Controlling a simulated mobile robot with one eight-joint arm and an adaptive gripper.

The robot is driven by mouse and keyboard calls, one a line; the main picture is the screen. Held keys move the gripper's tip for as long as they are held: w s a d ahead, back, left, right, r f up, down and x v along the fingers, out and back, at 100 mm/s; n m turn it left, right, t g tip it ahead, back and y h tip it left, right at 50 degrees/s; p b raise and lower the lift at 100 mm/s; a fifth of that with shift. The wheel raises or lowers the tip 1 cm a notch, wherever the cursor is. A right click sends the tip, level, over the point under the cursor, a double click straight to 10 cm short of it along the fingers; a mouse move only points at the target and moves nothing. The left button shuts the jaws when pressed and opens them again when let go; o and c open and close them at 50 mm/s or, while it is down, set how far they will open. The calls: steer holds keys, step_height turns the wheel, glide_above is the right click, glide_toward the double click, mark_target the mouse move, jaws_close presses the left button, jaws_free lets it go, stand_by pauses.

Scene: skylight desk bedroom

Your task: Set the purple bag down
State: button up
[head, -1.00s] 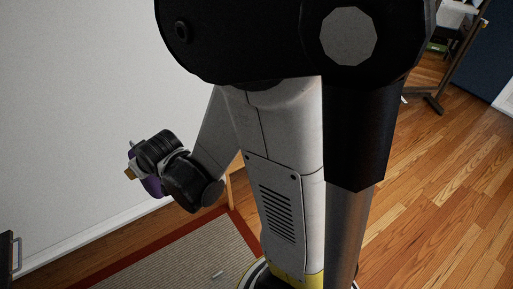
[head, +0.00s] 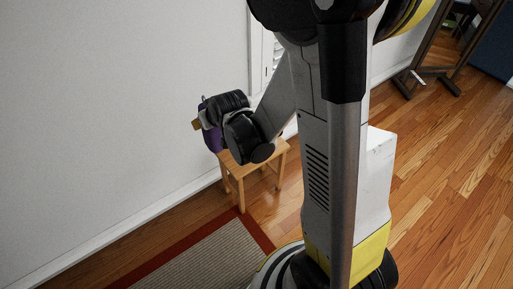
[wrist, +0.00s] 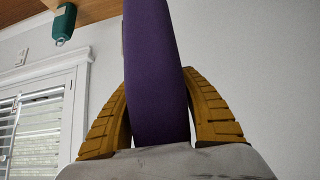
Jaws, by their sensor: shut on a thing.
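The purple bag (wrist: 155,70) stands between the two yellow-brown fingers of my gripper (wrist: 158,85) in the wrist view. My gripper is shut on it. In the head view, only a small part of the purple bag (head: 212,140) shows below and beside my gripper (head: 198,124); my wrist hides the rest. The bag is held up in front of the white wall, and in the picture it overlaps the left edge of a small wooden stool. I cannot tell whether it touches the stool.
The small wooden stool (head: 255,168) stands near the wall, its top partly hidden by my wrist. A grey rug with a red border (head: 205,262) lies on the wood floor. A wooden-framed stand (head: 445,55) is at the back right. The floor on the right is clear.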

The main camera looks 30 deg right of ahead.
steer(key=w+d+f+b, duration=0.2)
steer(key=w+d+f, duration=0.2)
steer(key=d+f, duration=0.9)
steer(key=w+d+f+b, duration=0.2)
steer(key=w+d+f, duration=0.3)
steer(key=d+f, duration=0.75)
steer(key=w+a+f+b, duration=0.2)
steer(key=w+a+f, duration=0.1)
steer(key=f, duration=0.1)
steer(key=w+a+f+b, duration=0.2)
steer(key=w+f, duration=0.1)
steer(key=f, duration=0.2)
steer(key=w+a+f+b, duration=0.2)
steer(key=w+a+f, duration=0.1)
steer(key=f, duration=0.2)
steer(key=shift+w+a+b, duration=0.15)
steer(key=shift+a+b, duration=0.2)
steer(key=shift+r, duration=0.15)
steer(key=o, duration=1.3)
